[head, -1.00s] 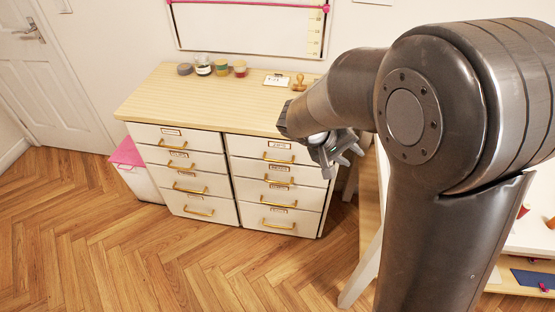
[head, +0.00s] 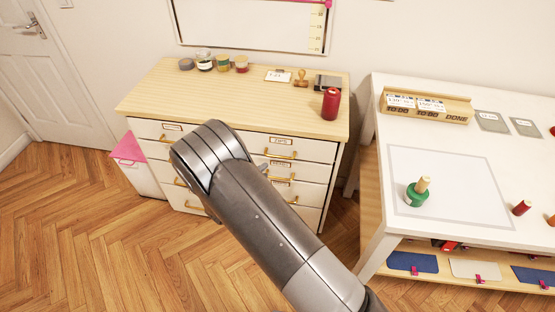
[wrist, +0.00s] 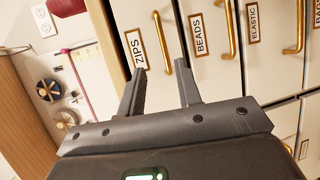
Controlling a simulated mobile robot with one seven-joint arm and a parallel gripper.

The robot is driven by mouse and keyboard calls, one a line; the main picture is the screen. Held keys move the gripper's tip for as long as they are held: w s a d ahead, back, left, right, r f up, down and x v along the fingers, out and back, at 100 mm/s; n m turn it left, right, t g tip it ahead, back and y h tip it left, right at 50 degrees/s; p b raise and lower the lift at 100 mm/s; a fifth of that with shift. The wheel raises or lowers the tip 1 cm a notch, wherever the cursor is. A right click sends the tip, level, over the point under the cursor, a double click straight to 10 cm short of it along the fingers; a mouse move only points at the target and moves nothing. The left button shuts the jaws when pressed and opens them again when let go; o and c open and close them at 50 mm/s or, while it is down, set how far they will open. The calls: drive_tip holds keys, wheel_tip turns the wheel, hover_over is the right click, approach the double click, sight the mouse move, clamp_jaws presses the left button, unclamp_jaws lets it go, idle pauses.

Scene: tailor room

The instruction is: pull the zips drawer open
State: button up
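The zips drawer (wrist: 118,18) has a label reading ZIPS and a brass bar handle (wrist: 161,30). In the head view it is the top drawer of the right column (head: 310,150), and it looks shut. My gripper (wrist: 161,62) is open and empty in the wrist view. Its two fingers point at the drawer front, with the brass handle showing between them. I cannot tell whether they touch it. In the head view my forearm hides nearly all of my gripper and part of the drawer fronts.
The beads drawer (wrist: 213,65) and elastic drawer are directly below. The cabinet's wooden top (head: 200,95) carries jars, a stamp and a red can (head: 331,104). A white worktable (head: 376,100) stands to the right. The floor before the cabinet is open.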

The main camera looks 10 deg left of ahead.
drive_tip(key=x, duration=1)
drive_tip(key=shift+w+f, duration=0.35)
drive_tip(key=shift+a, duration=0.1)
drive_tip(key=shift+c, duration=0.3)
clamp_jaws()
